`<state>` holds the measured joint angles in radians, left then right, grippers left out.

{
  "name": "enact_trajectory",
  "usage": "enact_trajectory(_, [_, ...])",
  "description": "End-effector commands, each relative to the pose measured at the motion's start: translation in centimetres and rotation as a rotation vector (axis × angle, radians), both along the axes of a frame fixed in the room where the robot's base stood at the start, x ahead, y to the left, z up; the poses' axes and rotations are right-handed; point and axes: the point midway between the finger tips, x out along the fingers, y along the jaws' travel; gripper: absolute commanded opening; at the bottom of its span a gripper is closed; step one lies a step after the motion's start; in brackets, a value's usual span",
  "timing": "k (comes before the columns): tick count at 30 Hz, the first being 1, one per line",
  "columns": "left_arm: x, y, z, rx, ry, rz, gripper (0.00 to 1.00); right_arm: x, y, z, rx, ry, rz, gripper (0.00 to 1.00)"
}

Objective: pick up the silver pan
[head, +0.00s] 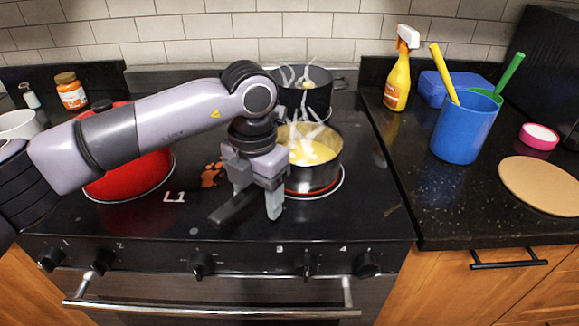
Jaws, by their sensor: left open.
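The silver pan (316,178) sits on the front right burner with yellow food inside and steam rising. A black bar (232,208), which looks like its handle, points toward the front left. My left gripper (257,203) is open and points down over this bar, just left of the pan's body. One pale finger shows in front, at the right end of the bar. The gripper hides where the bar meets the pan, and I cannot tell whether the fingers touch it. My right gripper is out of view.
A dark pot (306,94) steams on the back burner. A red pot (130,172) stands on the left burner, partly behind my left arm. On the right counter are a blue cup (464,130), a yellow spray bottle (398,78) and a round board (541,184).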

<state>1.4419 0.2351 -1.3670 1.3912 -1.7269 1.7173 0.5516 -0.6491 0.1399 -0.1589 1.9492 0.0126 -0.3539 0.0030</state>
Motion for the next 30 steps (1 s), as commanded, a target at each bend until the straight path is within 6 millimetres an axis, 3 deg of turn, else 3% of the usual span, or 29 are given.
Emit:
enact_trajectory(6, [0.0,0.0,-0.1,0.0,0.0,0.0,0.57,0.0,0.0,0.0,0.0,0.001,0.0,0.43])
enact_trajectory(7, [0.0,0.0,-0.1,0.0,0.0,0.0,0.51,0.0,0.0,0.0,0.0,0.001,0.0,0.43])
enact_trajectory(12, [0.0,0.0,-0.1,-0.001,-0.001,0.0,0.0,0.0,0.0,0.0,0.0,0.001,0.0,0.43])
enact_trajectory(23, [0.1,-0.1,0.3,-0.004,-0.004,0.0,0.0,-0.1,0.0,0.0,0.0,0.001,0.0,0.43])
enact_trajectory(30, [0.1,-0.1,2.2,-0.005,-0.008,0.0,0.0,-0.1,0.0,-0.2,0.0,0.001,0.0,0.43])
